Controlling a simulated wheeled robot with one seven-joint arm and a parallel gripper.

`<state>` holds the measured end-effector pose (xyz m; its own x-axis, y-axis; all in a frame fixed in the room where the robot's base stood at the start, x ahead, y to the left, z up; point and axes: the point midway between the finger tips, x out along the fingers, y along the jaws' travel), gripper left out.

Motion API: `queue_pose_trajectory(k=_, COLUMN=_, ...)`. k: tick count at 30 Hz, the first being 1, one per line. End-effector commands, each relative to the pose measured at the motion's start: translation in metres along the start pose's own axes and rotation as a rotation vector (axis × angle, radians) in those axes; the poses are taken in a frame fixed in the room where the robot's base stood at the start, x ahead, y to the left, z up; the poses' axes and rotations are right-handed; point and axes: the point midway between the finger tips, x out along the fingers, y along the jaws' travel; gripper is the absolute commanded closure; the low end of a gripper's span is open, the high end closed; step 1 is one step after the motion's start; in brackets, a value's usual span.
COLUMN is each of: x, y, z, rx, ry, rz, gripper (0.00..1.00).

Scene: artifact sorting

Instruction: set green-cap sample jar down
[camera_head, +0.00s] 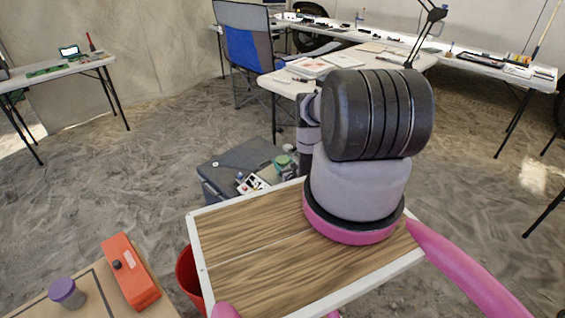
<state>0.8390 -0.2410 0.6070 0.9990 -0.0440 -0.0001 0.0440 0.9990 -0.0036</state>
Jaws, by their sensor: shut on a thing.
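A small jar with a green cap (283,160) shows at the right side of the dark grey case (222,160), in the middle of the head view. My gripper (297,168) is at the lower end of my wrist, just right of the jar, and is shut on it. My own arm and the wooden board's edge hide most of the fingers. I cannot tell whether the jar's base touches the case.
Small white, red and dark items (252,183) lie by the jar. A wooden board with a white rim (193,240) fills the near middle. A red bin (186,275), an orange box (131,272) and a purple-capped jar (67,292) are at lower left. Tables stand behind.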

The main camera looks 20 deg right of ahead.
Motion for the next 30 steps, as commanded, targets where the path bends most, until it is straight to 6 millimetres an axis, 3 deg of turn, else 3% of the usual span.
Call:
queue_pose_trajectory(k=1, x=0.0, y=0.0, z=-0.001, rx=0.0, ry=0.0, rz=0.0, gripper=0.13)
queue_pose_trajectory(k=2, x=0.0, y=0.0, z=-0.001, rx=0.0, ry=0.0, rz=0.0, gripper=0.02)
queue_pose_trajectory(k=3, x=0.0, y=0.0, z=0.0, rx=0.0, ry=0.0, rz=0.0, gripper=0.0)
queue_pose_trajectory(k=12, x=-0.001, y=0.0, z=0.003, rx=0.0, ry=0.001, rz=0.001, gripper=0.0)
queue_pose_trajectory(k=30, x=-0.11, y=0.0, z=0.002, rx=0.001, ry=0.002, rz=0.0, gripper=0.0)
